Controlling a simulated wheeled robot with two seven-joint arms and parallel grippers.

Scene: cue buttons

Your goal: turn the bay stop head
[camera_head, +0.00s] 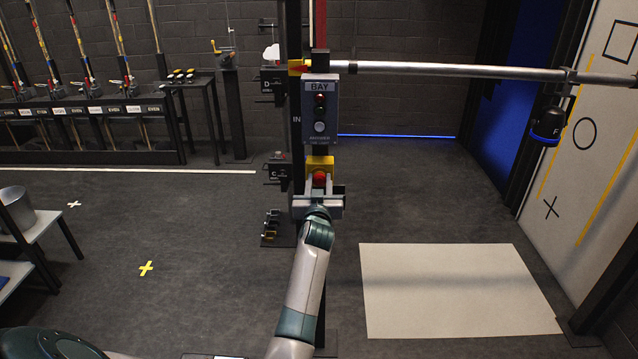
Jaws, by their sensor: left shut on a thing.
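The bay stop head (319,179) is a red knob on a yellow box (320,161), mounted on a dark post below the grey BAY panel (320,104). My left gripper (319,187) reaches up to it from below and is shut on the red head. The fingers stand on either side of the head and hide part of it. My right gripper is not in view.
A metal bar (440,69) crosses to the right from the post. Boxes marked D (271,83) and C (277,172) hang left of the post. A pale mat (455,290) lies on the floor at right. A low bench (35,232) stands at far left.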

